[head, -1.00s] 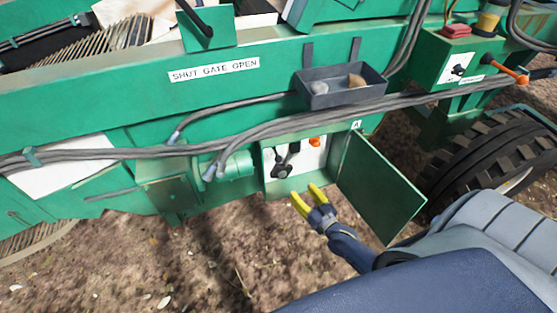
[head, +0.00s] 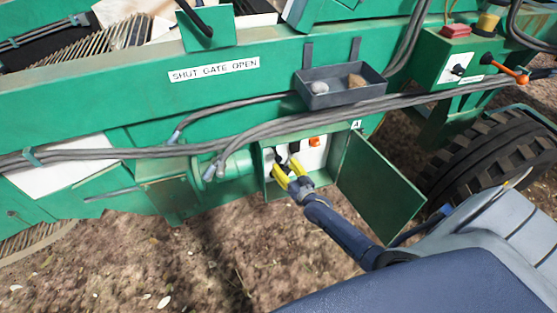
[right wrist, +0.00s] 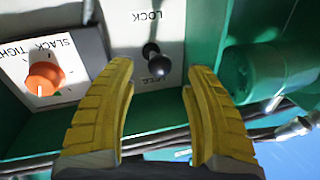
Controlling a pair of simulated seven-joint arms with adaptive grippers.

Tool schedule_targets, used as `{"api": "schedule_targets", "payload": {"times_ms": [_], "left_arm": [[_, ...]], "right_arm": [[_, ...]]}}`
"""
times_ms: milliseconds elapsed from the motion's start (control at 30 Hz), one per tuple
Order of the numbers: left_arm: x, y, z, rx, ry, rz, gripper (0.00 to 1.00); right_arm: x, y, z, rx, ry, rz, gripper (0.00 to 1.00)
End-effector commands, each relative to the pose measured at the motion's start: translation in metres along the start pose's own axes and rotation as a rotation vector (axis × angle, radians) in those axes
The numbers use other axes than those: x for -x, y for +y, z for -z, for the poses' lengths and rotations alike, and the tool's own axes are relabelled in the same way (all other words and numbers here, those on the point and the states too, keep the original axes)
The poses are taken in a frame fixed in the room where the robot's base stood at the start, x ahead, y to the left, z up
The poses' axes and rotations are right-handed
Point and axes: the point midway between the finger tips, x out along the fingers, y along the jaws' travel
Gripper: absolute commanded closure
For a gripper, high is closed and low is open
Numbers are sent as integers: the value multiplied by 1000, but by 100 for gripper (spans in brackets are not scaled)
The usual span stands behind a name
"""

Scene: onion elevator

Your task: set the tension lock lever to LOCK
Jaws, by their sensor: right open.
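The tension lock lever (right wrist: 152,52) is a short black lever with a round knob on a pale plate in the right wrist view. That view shows the plate upside down. The word LOCK (right wrist: 147,16) is above the knob, and a partly hidden word, apparently FREE, is below it. I cannot tell exactly which setting the lever has. My right gripper (head: 288,173) is at the mouth of the green box in the head view. Its yellow fingers (right wrist: 162,82) are open, one on each side of the lever in the picture, with no clear contact. My left gripper is out of view.
An orange SLACK/TIGHT knob (right wrist: 45,78) sits beside the lever plate. The open green door (head: 380,188) stands right of the box. Grey cables (head: 250,135) and a tray with two lumps (head: 340,98) are above. A green cylinder (right wrist: 268,72) is close by.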

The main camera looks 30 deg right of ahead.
Motion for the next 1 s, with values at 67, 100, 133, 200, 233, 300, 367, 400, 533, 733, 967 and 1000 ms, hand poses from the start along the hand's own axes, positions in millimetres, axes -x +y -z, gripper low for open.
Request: {"api": "schedule_targets", "payload": {"times_ms": [67, 100, 133, 200, 233, 300, 367, 400, 533, 733, 967, 1000], "left_arm": [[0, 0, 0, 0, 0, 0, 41], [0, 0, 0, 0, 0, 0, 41], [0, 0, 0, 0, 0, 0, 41], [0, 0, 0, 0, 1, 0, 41], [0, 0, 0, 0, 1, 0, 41], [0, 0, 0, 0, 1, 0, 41], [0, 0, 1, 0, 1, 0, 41], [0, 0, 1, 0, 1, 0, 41], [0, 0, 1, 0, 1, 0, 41], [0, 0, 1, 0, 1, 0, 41], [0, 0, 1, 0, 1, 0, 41], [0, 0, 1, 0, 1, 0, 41]], "right_arm": [[-12, 0, 1, 0, 1, -1, 49], [-18, 0, 1, 0, 2, 0, 49], [-21, 0, 1, 0, 1, -1, 49], [-28, 0, 1, 0, 1, 0, 49], [-30, 0, 0, 0, 1, 0, 49], [-35, 0, 0, -1, 1, 0, 49], [-39, 0, 1, -1, 1, 0, 49], [-40, 0, 0, 0, 1, -1, 49], [-44, 0, 0, 0, 0, -1, 49], [-44, 0, 0, -1, 0, 0, 49], [-44, 0, 0, 0, 0, 0, 59], [-44, 0, 0, 0, 0, 0, 64]]}}
